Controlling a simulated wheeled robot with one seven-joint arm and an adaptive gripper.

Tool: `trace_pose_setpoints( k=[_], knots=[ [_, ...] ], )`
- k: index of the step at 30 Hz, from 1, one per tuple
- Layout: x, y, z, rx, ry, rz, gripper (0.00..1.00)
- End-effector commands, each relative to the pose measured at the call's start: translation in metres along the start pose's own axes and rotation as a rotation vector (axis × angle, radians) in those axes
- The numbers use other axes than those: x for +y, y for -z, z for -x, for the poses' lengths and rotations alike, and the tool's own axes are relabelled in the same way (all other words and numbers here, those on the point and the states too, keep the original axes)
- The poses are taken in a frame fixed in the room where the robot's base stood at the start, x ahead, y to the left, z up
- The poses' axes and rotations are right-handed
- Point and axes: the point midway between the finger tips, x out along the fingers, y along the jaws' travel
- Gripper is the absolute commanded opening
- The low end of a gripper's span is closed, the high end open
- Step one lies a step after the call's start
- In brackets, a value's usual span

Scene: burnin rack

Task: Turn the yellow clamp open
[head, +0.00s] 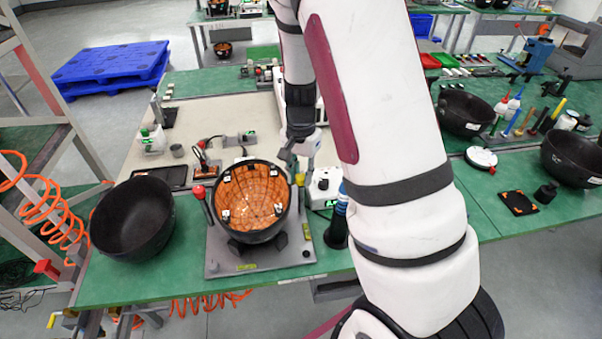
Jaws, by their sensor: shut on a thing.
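The yellow clamp (299,180) shows as a small yellow tip at the right rim of a black bowl with an orange, gridded inside (250,195). The bowl sits on a grey fixture plate (222,248). My gripper (293,165) reaches down from behind at the right rim of the bowl. Its fingers are shut on the yellow clamp, though the grip itself is small and partly hidden. A red-knobbed clamp (199,193) stands at the left of the bowl, apart from my gripper.
An empty black bowl (133,218) stands left of the plate. A white box with a green display (324,186) and a blue-topped dark bottle (338,222) stand close on the right. My arm hides part of the table. More bowls and tools lie farther right.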

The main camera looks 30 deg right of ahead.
Motion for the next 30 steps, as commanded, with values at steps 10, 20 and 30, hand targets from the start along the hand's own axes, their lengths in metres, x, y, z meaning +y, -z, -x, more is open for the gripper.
trace_pose_setpoints(
  k=[10,20,30],
  knots=[
    [0.0,0.001,0.001,0.002,0.002,0.0,0.44],
    [-0.001,0.001,0.007,0.002,0.003,0.001,0.44],
    [-0.001,0.001,0.07,0.004,0.006,0.003,0.44]
  ],
)
